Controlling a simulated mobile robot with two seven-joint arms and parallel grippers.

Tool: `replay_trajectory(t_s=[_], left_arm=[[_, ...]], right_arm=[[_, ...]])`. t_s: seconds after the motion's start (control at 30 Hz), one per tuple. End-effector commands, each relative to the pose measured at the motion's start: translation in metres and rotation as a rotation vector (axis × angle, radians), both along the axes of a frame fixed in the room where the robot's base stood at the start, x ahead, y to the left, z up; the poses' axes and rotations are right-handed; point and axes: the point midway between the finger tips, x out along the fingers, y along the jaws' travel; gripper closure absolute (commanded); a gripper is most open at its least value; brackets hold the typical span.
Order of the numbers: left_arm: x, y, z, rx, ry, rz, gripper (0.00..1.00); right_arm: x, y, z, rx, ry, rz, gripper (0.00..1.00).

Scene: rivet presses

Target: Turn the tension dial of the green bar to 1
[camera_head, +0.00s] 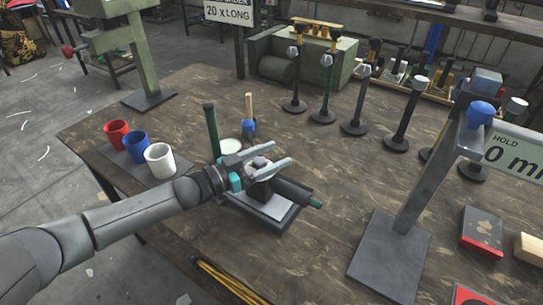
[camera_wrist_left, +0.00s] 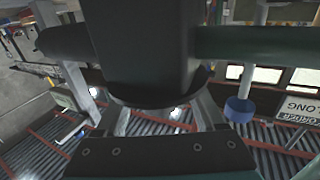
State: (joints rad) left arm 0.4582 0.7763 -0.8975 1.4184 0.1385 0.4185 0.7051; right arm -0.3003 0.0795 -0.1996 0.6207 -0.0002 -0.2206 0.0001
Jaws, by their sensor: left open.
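My left gripper (camera_head: 280,154) is open above a small stand (camera_head: 263,207) near the middle of the table. A grey knob-like top (camera_head: 258,162) sits between its fingers. A dark bar with a green end (camera_head: 315,203) sticks out of the stand to the right. In the left wrist view a large dark rounded block (camera_wrist_left: 150,50) fills the middle, with a dark green bar (camera_wrist_left: 240,42) showing on both sides of it. The fingers (camera_wrist_left: 160,112) lie on either side of the block; contact is unclear. No dial numbers are readable. My right gripper is not in view.
A dark green post (camera_head: 211,130) stands just behind the left gripper. Red, blue and white cups (camera_head: 160,160) stand to the left. A tall grey press (camera_head: 425,175) stands at right, and several dark posts (camera_head: 354,105) at the back. The front middle table is fairly clear.

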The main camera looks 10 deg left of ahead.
Motion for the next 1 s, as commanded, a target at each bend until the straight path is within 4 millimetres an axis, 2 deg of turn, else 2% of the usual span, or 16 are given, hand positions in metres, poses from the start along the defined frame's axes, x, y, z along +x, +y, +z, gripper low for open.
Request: replay_trajectory(t_s=[0.17, 0.77, 0.8, 1.0], left_arm=[[0.0000, 0.0001, 0.0001, 0.000, 0.000, 0.000, 0.30], [-0.0002, 0.0005, 0.0002, 0.000, 0.000, 0.000, 0.98], [-0.0002, 0.0005, 0.0002, 0.000, 0.000, 0.000, 1.00], [-0.0002, 0.0005, 0.0002, 0.000, 0.000, 0.001, 1.00]], right_arm=[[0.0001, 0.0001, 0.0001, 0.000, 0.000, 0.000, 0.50], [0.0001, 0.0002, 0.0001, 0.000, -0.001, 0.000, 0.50], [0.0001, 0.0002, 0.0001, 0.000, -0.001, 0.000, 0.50], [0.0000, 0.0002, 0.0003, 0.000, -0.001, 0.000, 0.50]])
